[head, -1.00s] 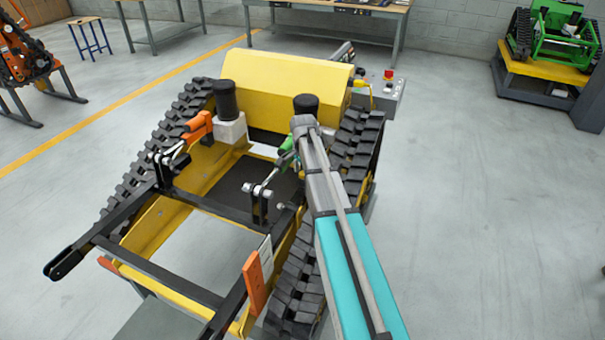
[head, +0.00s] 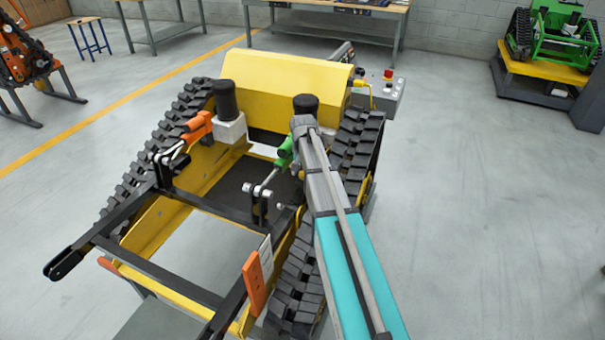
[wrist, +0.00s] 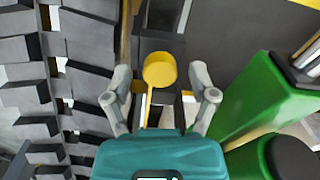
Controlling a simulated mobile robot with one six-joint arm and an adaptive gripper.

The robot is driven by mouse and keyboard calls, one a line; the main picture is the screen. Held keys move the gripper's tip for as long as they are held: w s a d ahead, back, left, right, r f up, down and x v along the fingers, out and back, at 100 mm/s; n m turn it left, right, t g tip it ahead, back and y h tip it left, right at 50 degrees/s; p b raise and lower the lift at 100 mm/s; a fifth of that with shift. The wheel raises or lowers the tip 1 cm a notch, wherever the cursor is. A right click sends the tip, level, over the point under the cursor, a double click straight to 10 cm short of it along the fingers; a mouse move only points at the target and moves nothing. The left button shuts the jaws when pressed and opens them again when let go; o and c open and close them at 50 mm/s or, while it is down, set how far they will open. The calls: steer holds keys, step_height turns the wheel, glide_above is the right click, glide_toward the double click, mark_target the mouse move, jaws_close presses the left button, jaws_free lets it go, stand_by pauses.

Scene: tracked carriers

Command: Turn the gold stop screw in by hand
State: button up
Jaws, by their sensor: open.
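The gold stop screw (wrist: 160,70) shows in the wrist view as a round gold head, with a dark bracket (wrist: 162,35) behind it. My gripper (wrist: 160,92) is open, one finger to the left of the screw head and one to the right. Gaps show between the head and both fingers, and I see no contact. In the head view my arm covers the screw and the gripper. The yellow tracked carrier (head: 285,80) stands in the middle of that view.
A green cylinder (wrist: 250,105) lies close to the right finger. The black rubber track (wrist: 30,80) runs along the left in the wrist view. In the head view, open floor (head: 480,210) lies to the right of the carrier.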

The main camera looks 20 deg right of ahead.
steer(key=n, duration=0.3)
steer(key=shift+c, duration=0.2)
steer(key=c, duration=0.9)
steer(key=shift+m, duration=0.3)
steer(key=m, duration=0.7)
steer(key=shift+m, duration=1.1)
